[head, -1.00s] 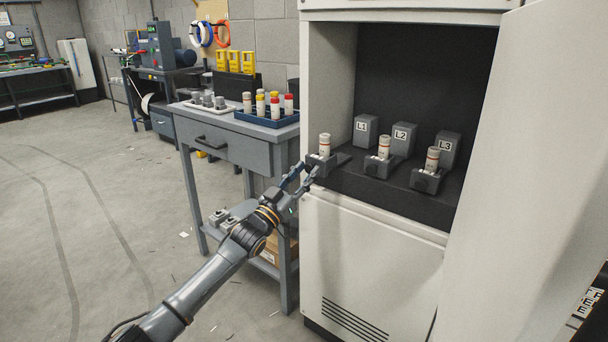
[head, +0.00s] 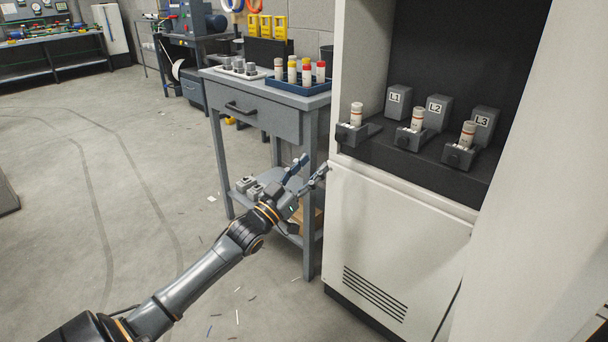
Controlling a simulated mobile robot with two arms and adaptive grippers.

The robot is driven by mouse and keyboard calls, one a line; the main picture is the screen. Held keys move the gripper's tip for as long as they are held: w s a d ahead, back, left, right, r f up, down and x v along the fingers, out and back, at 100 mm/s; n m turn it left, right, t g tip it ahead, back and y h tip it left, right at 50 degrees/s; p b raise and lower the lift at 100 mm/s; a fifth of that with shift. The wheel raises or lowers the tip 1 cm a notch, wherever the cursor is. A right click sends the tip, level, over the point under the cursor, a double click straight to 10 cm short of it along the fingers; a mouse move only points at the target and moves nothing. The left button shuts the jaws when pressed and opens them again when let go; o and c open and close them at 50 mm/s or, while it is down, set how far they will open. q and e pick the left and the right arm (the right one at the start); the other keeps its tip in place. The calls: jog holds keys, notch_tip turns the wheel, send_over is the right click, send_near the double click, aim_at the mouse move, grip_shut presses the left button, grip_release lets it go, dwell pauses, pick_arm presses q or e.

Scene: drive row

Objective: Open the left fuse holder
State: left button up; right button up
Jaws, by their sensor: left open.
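The left fuse holder is a dark grey front part (head: 351,136) with a white fuse (head: 356,114) standing upright in it. Behind it is the grey block marked L1 (head: 397,100). Its front part stands farther out from its block than those of the middle holder (head: 410,140) and the right holder (head: 458,157), which also bear upright fuses. My left gripper (head: 314,164) is open and empty, its two fingers apart. It is below and left of the left holder, by the cabinet's front left edge, and does not touch the holder. My right gripper is out of view.
The cabinet (head: 390,235) stands open, its pale door (head: 535,200) at the right. A grey workbench (head: 255,115) is left of the cabinet, with a blue tray (head: 298,89) of several fuses on top.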

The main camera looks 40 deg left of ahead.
pick_arm(q)
jog(key=shift+v, duration=1.2)
